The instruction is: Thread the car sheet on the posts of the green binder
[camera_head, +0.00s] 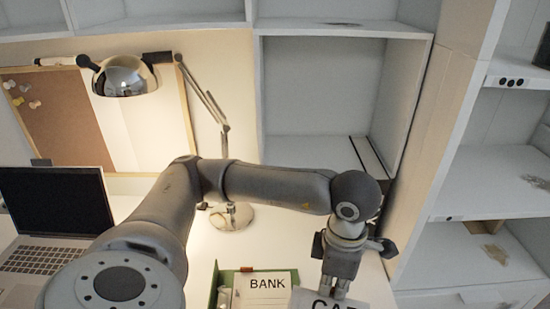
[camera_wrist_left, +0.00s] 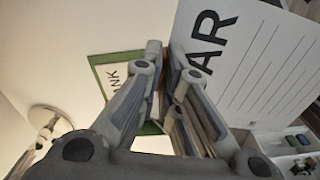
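The green binder (camera_head: 217,284) lies open on the white desk at the bottom middle of the head view. A white sheet marked BANK (camera_head: 266,294) lies in it; the binder's green edge (camera_wrist_left: 96,76) also shows in the left wrist view. My left gripper (camera_head: 340,290) is right of the BANK sheet, with its fingers closed on the edge of the white car sheet (camera_head: 318,303). In the left wrist view the car sheet (camera_wrist_left: 265,65) extends right from the fingertips, showing "AR" and ruled lines. The binder's posts cannot be made out. My right gripper is not in view.
A laptop (camera_head: 55,205) stands at the left. A desk lamp (camera_head: 125,76) has its round base (camera_head: 232,216) behind the binder. White shelves (camera_head: 330,95) rise at the back and right. A tray with small coloured items (camera_wrist_left: 298,140) shows in the left wrist view.

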